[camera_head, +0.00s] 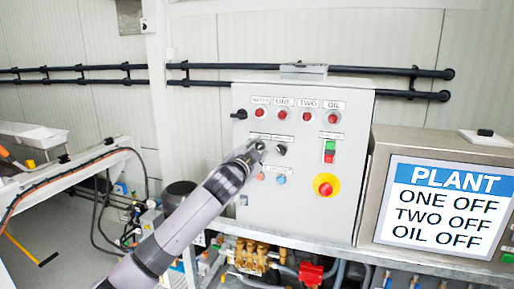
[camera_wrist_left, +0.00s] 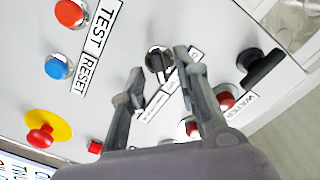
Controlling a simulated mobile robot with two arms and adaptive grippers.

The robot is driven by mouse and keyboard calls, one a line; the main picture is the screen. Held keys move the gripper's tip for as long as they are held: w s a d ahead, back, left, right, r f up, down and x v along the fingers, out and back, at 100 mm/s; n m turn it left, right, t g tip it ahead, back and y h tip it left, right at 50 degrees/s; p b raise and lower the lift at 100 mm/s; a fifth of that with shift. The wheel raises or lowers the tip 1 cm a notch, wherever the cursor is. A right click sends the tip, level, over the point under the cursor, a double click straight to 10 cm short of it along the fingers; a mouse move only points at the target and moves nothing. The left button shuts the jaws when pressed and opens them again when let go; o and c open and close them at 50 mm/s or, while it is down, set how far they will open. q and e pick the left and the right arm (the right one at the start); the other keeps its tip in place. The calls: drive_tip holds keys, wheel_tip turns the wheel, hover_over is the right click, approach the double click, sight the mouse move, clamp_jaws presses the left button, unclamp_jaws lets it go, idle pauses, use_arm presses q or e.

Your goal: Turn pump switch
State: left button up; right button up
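A grey control panel (camera_head: 300,190) carries two black pump switches in its middle row. The right-hand black switch (camera_head: 281,149) is in plain sight in the head view. The left-hand one is largely covered by my left gripper (camera_head: 256,149), which reaches the panel from the lower left. In the left wrist view my left gripper (camera_wrist_left: 159,61) is open, its two fingers on either side of a black switch (camera_wrist_left: 157,65). Whether the fingers touch it, I cannot tell. The second switch is not clear in that view. My right gripper is not in view.
Close by are an orange-red button (camera_wrist_left: 70,13) and a blue button (camera_wrist_left: 58,67) labelled TEST and RESET, a black lever (camera_wrist_left: 262,68) and a yellow-backed red stop button (camera_head: 326,186). A screen (camera_head: 445,205) reads ONE OFF, TWO OFF, OIL OFF. Pipes (camera_head: 257,257) run below.

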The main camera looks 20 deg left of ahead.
use_arm(q)
clamp_jaws()
idle(0.4)
